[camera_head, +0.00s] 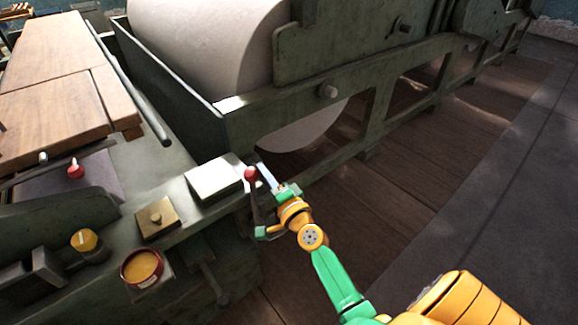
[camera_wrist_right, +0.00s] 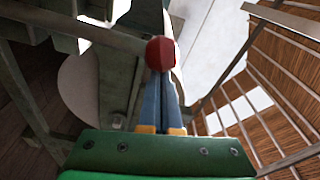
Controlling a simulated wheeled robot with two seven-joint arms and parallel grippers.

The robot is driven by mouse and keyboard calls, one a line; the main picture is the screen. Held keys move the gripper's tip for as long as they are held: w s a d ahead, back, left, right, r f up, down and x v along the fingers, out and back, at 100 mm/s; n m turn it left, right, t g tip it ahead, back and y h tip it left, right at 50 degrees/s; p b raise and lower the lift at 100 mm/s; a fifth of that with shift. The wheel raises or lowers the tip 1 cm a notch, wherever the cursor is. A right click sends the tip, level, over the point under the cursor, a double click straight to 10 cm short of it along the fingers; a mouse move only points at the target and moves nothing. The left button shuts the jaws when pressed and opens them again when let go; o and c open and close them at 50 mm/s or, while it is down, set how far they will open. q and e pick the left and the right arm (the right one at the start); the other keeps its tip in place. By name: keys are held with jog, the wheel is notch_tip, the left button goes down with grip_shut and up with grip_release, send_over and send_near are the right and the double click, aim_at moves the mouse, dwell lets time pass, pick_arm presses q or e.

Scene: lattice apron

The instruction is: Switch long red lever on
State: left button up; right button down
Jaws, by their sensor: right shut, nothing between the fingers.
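The long red lever (camera_head: 250,173) has a round red knob on a dark shaft. It stands nearly upright at the front right corner of the machine. My right gripper (camera_head: 262,168) is just right of the knob, its fingers closed together and empty. In the right wrist view the red knob (camera_wrist_right: 160,53) sits at the tips of the shut blue-grey fingers (camera_wrist_right: 159,78). I cannot tell whether they touch. The lever's lower shaft is partly hidden there. My left gripper is not in view.
A shorter red knob (camera_head: 75,171) is further left on the machine bed. A brass plate (camera_head: 156,217), an orange-filled cup (camera_head: 142,268) and a pale plate (camera_head: 215,178) lie nearby. A large roller (camera_head: 210,40) and green frame stand behind. Floor at right is open.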

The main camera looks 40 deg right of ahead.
jog(key=a+f+n, duration=0.1)
jog(key=a+n, duration=0.4)
jog(key=a, duration=0.5)
jog(key=shift+s+n+t, duration=0.3)
jog(key=shift+s+n, duration=0.1)
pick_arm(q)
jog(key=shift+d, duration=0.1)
pick_arm(e)
jog(key=shift+a+f, duration=0.1)
jog(key=shift+a, duration=0.05)
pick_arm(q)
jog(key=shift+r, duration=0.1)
